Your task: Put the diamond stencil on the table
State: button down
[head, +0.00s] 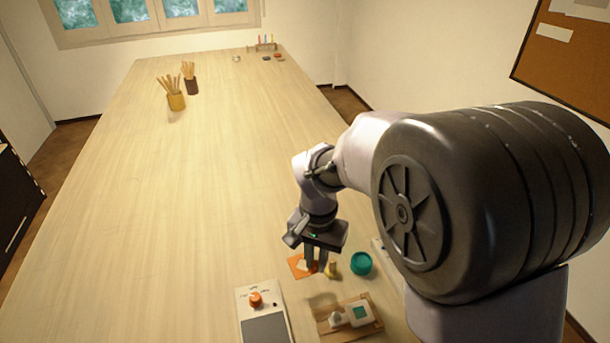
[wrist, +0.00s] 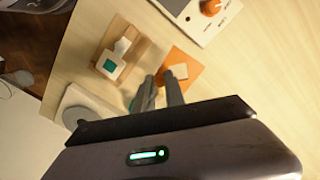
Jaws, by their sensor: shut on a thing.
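The diamond stencil (head: 296,261) is a thin orange sheet with a pale diamond-shaped opening. It is at my fingertips, over the near part of the wooden table (head: 200,200). My gripper (head: 316,267) points down and is shut on the stencil's edge. In the wrist view the stencil (wrist: 190,56) extends beyond my fingertips (wrist: 163,76), and its opening shows a light surface. The sheet looks roughly level; I cannot tell whether it touches the tabletop.
Nearer are a wooden tray (head: 320,317) with white items and a device with an orange knob (head: 256,299). The table's middle and left are clear.

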aim_at(307, 284)
jog(key=w+a, duration=0.1)
jog(key=w+a+f+m, duration=0.1)
jog(key=shift+w+f, duration=0.3)
jog(key=shift+w, duration=0.05)
notch_tip(307, 284, down, 9)
jog(key=b, duration=0.2)
jog(key=shift+w+f+b, duration=0.1)
jog(key=shift+f+b, duration=0.1)
jog(key=shift+b, duration=0.1)
jog(key=shift+f, duration=0.25)
jog(key=c, duration=1.4)
grip_release()
jog(key=shift+r, duration=0.1)
